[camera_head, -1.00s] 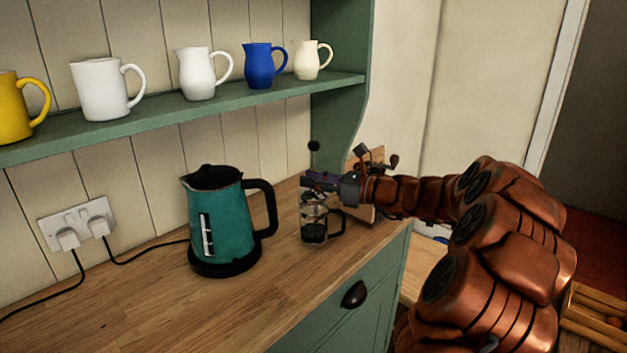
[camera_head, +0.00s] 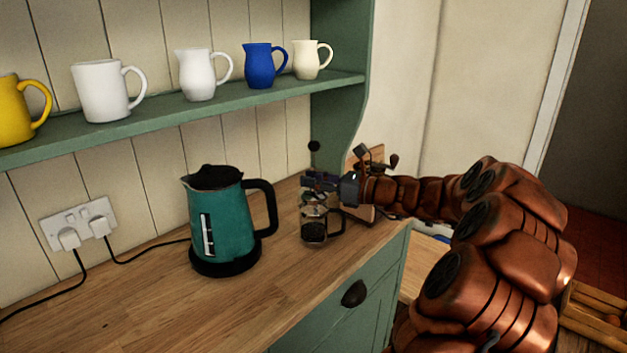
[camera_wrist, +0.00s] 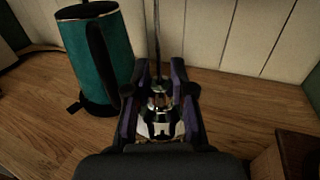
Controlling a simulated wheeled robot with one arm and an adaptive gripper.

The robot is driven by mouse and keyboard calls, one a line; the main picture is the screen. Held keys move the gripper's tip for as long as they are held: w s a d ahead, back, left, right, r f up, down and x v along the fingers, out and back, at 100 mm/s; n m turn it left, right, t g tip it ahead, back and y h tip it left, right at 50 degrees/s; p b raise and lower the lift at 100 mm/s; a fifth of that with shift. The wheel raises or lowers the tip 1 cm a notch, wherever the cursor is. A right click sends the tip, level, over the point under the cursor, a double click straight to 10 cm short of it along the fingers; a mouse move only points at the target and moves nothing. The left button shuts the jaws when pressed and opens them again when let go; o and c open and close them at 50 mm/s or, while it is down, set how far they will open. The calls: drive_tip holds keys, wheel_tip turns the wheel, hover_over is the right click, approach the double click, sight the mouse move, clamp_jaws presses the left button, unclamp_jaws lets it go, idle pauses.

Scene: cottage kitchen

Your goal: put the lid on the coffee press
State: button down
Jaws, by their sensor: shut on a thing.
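The coffee press (camera_head: 313,231) is a small glass jug with dark contents and a dark handle on its right, upright on the wooden counter. My gripper (camera_head: 318,182) is directly above the press, its fingers shut on the lid (camera_wrist: 160,128), a shiny metal piece. The plunger rod (camera_wrist: 157,45) rises from the lid between the fingers; its black knob (camera_head: 314,146) shows above my gripper in the head view. The lid is at or just above the glass rim. My fingers hide the join, so I cannot tell whether it is seated.
A teal kettle (camera_head: 218,225) stands left of the press, its black handle towards it. A wooden item (camera_head: 374,160) stands behind my wrist. Several mugs and jugs line the shelf (camera_head: 200,108). The front left counter (camera_head: 150,310) is clear.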

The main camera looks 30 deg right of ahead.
drive_tip(key=shift+r+p, duration=0.1)
drive_tip(key=shift+p, duration=0.25)
drive_tip(key=shift+f, duration=0.7)
idle(0.5)
drive_tip(key=c, duration=1.3)
unclamp_jaws()
drive_tip(key=shift+o, duration=0.2)
drive_tip(key=p+v, duration=0.3)
drive_tip(key=v, duration=0.8)
